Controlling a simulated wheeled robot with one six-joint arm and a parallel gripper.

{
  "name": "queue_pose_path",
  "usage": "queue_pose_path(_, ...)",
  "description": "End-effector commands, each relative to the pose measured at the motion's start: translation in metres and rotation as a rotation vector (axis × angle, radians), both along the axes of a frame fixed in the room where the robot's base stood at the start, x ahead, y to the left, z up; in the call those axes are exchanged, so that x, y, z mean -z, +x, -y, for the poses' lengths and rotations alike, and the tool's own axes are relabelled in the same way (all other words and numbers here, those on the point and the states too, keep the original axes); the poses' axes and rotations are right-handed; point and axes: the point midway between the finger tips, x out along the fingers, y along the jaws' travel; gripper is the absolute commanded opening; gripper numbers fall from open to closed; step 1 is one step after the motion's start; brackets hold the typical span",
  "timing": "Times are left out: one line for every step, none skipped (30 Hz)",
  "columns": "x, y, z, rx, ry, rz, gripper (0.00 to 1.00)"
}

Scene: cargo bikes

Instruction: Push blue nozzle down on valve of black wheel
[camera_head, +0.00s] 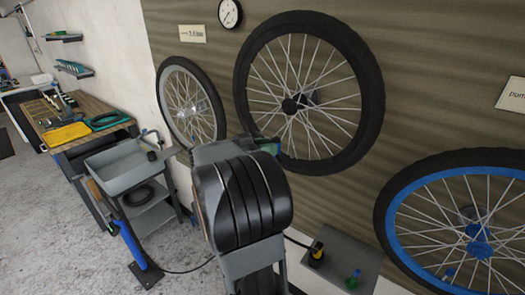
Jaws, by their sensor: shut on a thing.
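The black wheel (373,92), with a black tyre and silver spokes, hangs on the wall at the top centre. My grey and black arm rises in the middle and covers part of its lower left. My gripper (258,146) is at the top of the arm, by the wheel's lower rim. It is shut on what seems to be the blue nozzle (264,138), of which only a small blue-green patch shows. The fingertips and the wheel's valve are mostly hidden, so I cannot tell whether the nozzle touches the valve.
A blue-rimmed wheel (391,228) hangs at right and a smaller grey-rimmed wheel (218,104) at left. Yellow (317,252) and green (353,279) nozzles stand on a grey shelf (340,258). A blue floor pump (130,242) with a hose and a grey trolley (122,172) are at left.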

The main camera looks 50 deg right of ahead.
Motion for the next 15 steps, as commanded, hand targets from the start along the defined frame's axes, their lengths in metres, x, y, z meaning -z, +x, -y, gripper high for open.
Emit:
queue_pose_path(0.0,-0.001,0.006,0.002,-0.001,0.0,0.08)
queue_pose_path(0.0,0.0,0.009,0.001,-0.001,0.0,0.08)
queue_pose_path(0.0,0.0,0.013,0.001,-0.001,0.0,0.08)
queue_pose_path(0.0,0.0,0.016,0.002,-0.001,-0.001,0.08)
queue_pose_path(0.0,0.0,0.019,0.002,-0.001,-0.001,0.08)
queue_pose_path(0.0,0.0,0.024,0.001,-0.001,-0.001,0.08)
queue_pose_path(0.0,0.0,0.027,0.001,-0.001,0.0,0.08)
queue_pose_path(0.0,-0.001,0.03,0.001,-0.001,0.0,0.08)
queue_pose_path(0.0,0.0,0.034,0.001,-0.002,0.0,0.08)
queue_pose_path(0.0,0.0,0.037,0.0,-0.002,0.0,0.08)
queue_pose_path(0.0,0.0,0.041,0.0,-0.002,0.0,0.08)
queue_pose_path(0.0,0.0,0.045,0.0,-0.001,0.0,0.08)
queue_pose_path(0.0,-0.001,0.048,0.0,-0.001,0.0,0.08)
queue_pose_path(0.0,-0.001,0.051,0.001,-0.001,0.0,0.08)
queue_pose_path(-0.002,0.0,0.055,0.001,-0.001,-0.001,0.08)
